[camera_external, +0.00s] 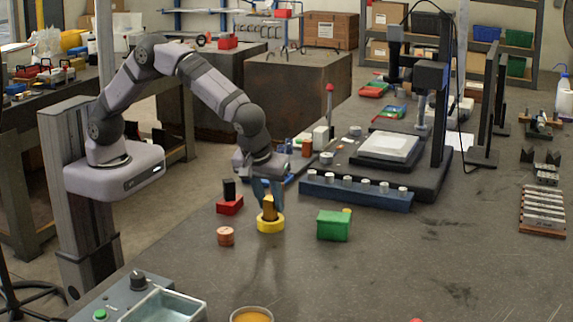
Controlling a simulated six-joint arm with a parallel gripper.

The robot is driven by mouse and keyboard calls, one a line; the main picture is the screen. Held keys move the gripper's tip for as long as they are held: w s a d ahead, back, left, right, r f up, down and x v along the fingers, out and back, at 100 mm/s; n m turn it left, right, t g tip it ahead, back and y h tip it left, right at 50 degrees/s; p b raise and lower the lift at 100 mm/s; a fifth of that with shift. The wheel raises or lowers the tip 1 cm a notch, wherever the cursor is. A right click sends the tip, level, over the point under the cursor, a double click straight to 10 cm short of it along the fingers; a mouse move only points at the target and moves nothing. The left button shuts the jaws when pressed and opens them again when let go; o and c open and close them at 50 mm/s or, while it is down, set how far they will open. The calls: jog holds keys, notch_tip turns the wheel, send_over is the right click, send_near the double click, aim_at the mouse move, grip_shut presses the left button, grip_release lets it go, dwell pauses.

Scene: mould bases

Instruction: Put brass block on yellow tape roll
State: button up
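The brass block (269,209) stands roughly upright at the yellow tape roll (270,226), its lower end at the roll's top. I cannot tell whether it rests on the roll or is held just over it. The yellow tape roll lies flat on the dark table. My gripper (270,204) points down over the roll, with its bluish fingers on both sides of the brass block. Whether the fingers press on the block is too small to tell.
A red block with a black piece on top (229,204) stands left of the roll. A copper-coloured cylinder (226,236) is at front left. A green box (333,226) is to the right. A blue rail with white knobs (356,194) lies behind. The table's right front is mostly clear.

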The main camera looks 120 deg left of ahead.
jog(key=shift+o, duration=0.7)
jog(key=shift+r, duration=0.15)
jog(key=b+v, duration=0.2)
jog(key=v, duration=1)
jog(key=s+f+m+h, duration=0.1)
jog(key=s+f+m, duration=0.4)
jog(key=s, duration=0.3)
jog(key=s+f+m+h, duration=0.2)
jog(key=s+f+m, duration=0.3)
jog(key=s+m, duration=0.2)
jog(key=s+f+m+h, duration=0.1)
jog(key=s+f+m, duration=0.4)
jog(key=s, duration=0.6)
jog(key=shift+d+m, duration=0.2)
jog(key=shift+m, duration=0.3)
